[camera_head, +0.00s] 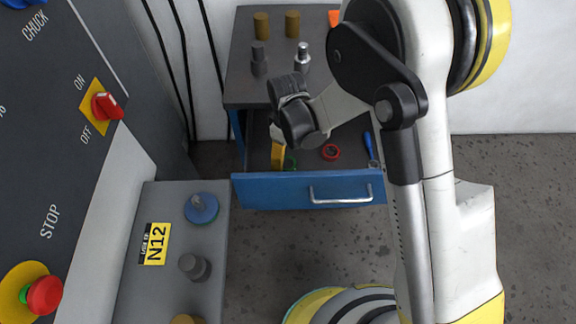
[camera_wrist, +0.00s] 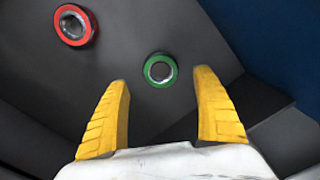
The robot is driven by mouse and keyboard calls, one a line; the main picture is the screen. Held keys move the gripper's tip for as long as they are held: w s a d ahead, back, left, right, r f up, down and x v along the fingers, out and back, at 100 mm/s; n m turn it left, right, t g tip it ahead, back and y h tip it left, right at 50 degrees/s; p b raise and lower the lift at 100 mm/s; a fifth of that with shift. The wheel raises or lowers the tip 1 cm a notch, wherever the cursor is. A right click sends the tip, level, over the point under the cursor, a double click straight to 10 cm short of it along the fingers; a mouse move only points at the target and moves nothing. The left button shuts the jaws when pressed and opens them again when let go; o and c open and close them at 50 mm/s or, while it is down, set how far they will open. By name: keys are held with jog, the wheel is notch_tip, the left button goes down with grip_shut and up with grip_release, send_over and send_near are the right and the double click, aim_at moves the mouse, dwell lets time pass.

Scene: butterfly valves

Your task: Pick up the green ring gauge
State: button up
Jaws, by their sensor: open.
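The green ring gauge (camera_wrist: 160,70) lies on the dark drawer floor in the wrist view, a little beyond the fingertips and between them sideways. In the head view a bit of it (camera_head: 290,161) shows beside a yellow finger, the rest hidden by my gripper. My gripper (camera_wrist: 166,92) is open and empty, with its two yellow fingers spread over the drawer. In the head view my gripper (camera_head: 279,156) reaches down into the open blue drawer (camera_head: 262,190). A red ring gauge (camera_wrist: 74,25) lies up and left of the green one; it also shows in the head view (camera_head: 330,152).
A blue-handled tool (camera_head: 369,145) lies at the drawer's right side. The drawer walls stand close around my gripper. Several cylindrical parts (camera_head: 292,24) stand on the cabinet top (camera_head: 243,88) behind. A control panel (camera_head: 60,130) and a grey ledge (camera_head: 138,285) are at left.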

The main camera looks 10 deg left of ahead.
aim_at(288, 167)
notch_tip(288, 167, down, 5)
jog(key=b, duration=0.2)
jog(key=shift+s+b, duration=0.1)
jog(key=shift+b, duration=0.25)
jog(key=shift+r, duration=0.1)
jog(key=shift+c, duration=0.9)
jog(key=c, duration=1.3)
jog(key=shift+c, duration=0.2)
jog(key=shift+r, duration=0.1)
